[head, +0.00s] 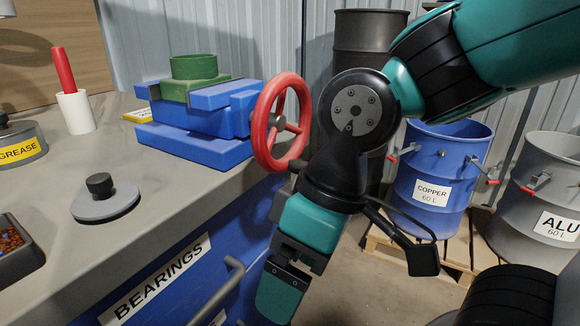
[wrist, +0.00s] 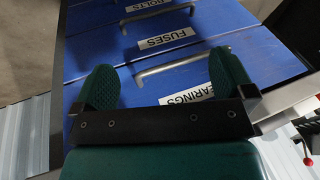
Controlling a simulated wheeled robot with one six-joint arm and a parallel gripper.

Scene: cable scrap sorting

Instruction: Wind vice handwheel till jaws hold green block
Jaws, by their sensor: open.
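The blue vice (head: 185,148) stands on the grey bench top near its right edge. The green block (head: 194,87), with a round collar on top, sits between the vice's upper blue jaw parts; I cannot tell if both jaws touch it. The red handwheel (head: 260,125) is upright on the vice's right side, facing the open floor. My gripper (head: 280,292) points down, below and beside the handwheel, in front of the bench drawers. In the wrist view its two green fingers (wrist: 163,78) are spread wide with nothing between them. The vice is not in the wrist view.
Blue drawers labelled BEARINGS (head: 160,280) and FUSES (wrist: 165,40) have bar handles close to my gripper. A grease tin (head: 22,148), a white cup (head: 75,113) and a round lidded weight (head: 105,203) stand on the bench. Drums (head: 430,195) stand at right.

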